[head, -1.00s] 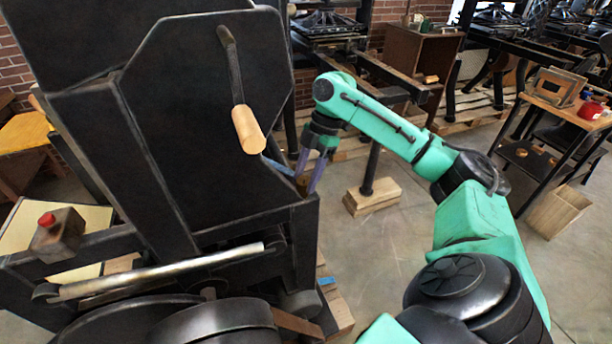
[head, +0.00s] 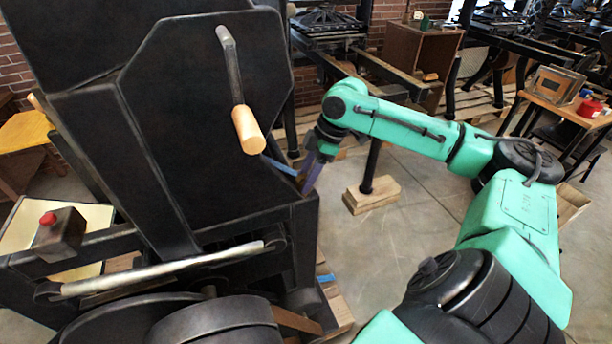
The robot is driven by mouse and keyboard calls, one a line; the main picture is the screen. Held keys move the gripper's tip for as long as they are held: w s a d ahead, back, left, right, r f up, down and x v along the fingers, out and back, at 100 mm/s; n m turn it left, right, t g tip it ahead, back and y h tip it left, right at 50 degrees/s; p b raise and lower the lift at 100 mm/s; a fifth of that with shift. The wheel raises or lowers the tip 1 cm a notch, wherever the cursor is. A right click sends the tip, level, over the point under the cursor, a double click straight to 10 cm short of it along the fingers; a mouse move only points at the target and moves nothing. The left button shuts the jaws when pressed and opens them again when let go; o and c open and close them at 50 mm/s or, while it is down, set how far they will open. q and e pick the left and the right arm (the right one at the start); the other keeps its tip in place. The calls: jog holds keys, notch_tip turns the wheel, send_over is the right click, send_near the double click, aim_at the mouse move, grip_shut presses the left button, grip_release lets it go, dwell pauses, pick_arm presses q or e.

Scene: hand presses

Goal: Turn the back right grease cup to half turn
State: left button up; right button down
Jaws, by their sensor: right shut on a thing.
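The black hand press (head: 210,130) fills the left half of the head view. My right gripper (head: 304,182) reaches in from the right to the press's right corner. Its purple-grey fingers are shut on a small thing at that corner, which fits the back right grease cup. The fingers hide nearly all of the cup, so I cannot read its turn position. My left gripper is not in view.
A crank with a wooden handle (head: 247,130) hangs on the press just left of my right gripper. A box with a red button (head: 60,235) stands at the left. A post on a wooden block (head: 372,197) stands behind the gripper. Open floor lies to the right.

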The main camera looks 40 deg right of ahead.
dwell(0.4)
jog(key=shift+c, duration=1.6)
grip_release()
jog(key=v, duration=1.4)
jog(key=shift+r+p, duration=0.3)
jog(key=shift+p, duration=0.15)
jog(key=shift+s+d, duration=0.1)
